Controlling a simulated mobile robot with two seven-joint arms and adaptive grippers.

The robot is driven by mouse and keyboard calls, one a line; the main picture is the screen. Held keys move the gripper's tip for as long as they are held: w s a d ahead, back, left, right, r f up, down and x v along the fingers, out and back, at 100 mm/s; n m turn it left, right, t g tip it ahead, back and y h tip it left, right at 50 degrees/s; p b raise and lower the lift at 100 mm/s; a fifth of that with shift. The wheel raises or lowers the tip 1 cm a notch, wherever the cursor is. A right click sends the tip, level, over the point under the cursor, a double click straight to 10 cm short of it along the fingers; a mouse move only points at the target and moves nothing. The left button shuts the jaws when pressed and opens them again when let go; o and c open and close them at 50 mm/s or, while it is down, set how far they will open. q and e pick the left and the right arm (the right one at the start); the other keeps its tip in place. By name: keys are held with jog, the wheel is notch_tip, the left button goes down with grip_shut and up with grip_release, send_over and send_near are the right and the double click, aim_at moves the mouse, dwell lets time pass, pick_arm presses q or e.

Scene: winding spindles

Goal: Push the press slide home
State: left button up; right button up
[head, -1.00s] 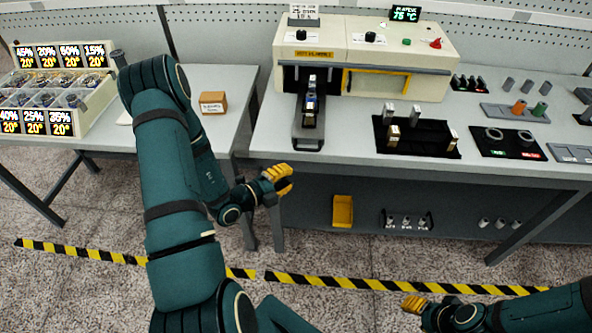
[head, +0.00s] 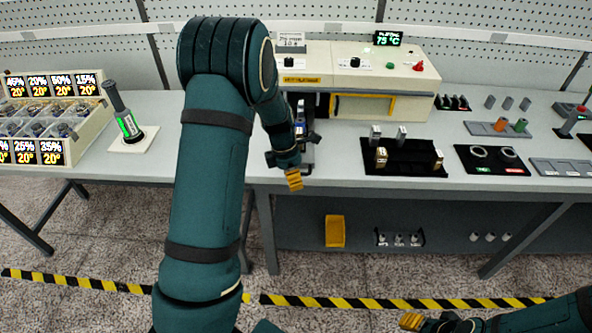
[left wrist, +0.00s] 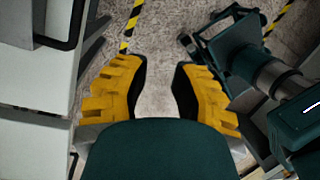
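The press (head: 300,62) is a cream box at the back of the bench. Its grey slide (head: 309,152) sticks out of the left opening toward the bench's front edge, with a blue and metal piece (head: 300,125) on it. My left forearm and wrist hide part of the slide. My left gripper (head: 294,181) hangs at the bench's front edge, by the slide's front end; contact cannot be told. In the left wrist view its yellow fingers (left wrist: 162,92) are apart, with only floor between them. My right gripper (head: 411,321) is low at the bottom right, away from the bench; its opening is unclear.
A green-lit post (head: 128,125) and a parts rack (head: 55,120) stand on the left. A black tray (head: 405,165) with metal blocks lies right of the slide. A yellow bin (head: 335,231) sits on the lower shelf. Floor in front is clear.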

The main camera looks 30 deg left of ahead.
pick_arm(q)
jog(key=w+a+r+m+t+y, duration=0.2)
jog(key=w+a+r+m+y, duration=0.15)
jog(key=w+r, duration=0.3)
jog(key=x, duration=0.9)
jog(key=s+b+x, duration=0.1)
jog(key=x, duration=0.3)
jog(key=shift+f, duration=0.35)
grip_shut()
